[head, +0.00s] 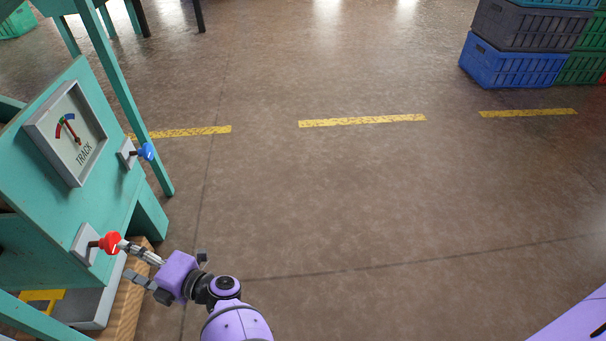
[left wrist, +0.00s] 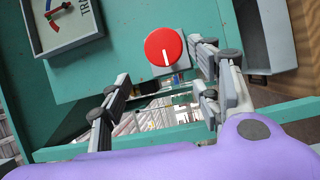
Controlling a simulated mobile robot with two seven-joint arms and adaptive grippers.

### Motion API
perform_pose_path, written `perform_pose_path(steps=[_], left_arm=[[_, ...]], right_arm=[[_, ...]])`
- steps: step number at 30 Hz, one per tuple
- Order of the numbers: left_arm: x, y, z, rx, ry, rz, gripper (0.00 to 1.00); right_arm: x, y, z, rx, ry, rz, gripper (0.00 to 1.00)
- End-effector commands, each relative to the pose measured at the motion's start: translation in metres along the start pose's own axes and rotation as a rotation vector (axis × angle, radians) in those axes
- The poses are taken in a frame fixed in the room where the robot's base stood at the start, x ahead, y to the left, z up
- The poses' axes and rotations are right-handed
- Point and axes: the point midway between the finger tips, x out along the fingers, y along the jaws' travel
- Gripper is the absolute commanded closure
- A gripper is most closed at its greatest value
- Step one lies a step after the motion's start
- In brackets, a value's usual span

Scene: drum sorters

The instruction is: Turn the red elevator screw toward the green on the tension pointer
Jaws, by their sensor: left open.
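The red elevator screw (head: 110,243) is a round red knob on a light plate low on the teal machine. My right gripper is out of view.
A blue knob (head: 146,151) sits above and right of the red one. Teal machine legs (head: 125,95) and a grey tray edge (head: 105,300) are close by. The floor to the right is clear up to stacked crates (head: 510,68) at the back right.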

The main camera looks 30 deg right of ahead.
Motion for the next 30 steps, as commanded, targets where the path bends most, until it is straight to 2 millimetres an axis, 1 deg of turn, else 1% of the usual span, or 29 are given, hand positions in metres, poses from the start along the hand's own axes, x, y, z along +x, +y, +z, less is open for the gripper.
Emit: perform_pose_path(steps=[1, 2, 5, 7, 11, 15, 21, 24, 30], left_arm=[[-0.002, -0.006, 0.009, -0.032, 0.022, -0.013, 0.42], [-0.002, -0.006, 0.012, -0.047, 0.033, -0.018, 0.42], [-0.001, -0.005, 0.016, -0.076, 0.055, -0.027, 0.42], [0.004, -0.004, 0.016, -0.081, 0.06, -0.026, 0.42], [0.023, -0.004, 0.014, -0.079, 0.06, -0.023, 0.42], [0.046, -0.005, 0.013, -0.078, 0.059, -0.024, 0.42], [0.069, -0.005, 0.012, -0.078, 0.057, -0.025, 0.42], [0.074, -0.005, 0.012, -0.078, 0.057, -0.025, 0.42], [0.075, -0.004, 0.012, -0.078, 0.056, -0.025, 0.42]], right_arm=[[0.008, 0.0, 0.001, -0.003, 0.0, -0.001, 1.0], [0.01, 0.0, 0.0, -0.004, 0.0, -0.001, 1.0], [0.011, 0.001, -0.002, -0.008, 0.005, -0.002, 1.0], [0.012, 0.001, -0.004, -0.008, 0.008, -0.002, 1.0], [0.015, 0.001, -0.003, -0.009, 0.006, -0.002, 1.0], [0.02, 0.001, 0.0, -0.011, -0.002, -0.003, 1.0], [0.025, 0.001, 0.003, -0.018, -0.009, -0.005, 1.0], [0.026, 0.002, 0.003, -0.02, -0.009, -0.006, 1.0], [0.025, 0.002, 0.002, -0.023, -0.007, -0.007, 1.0]])
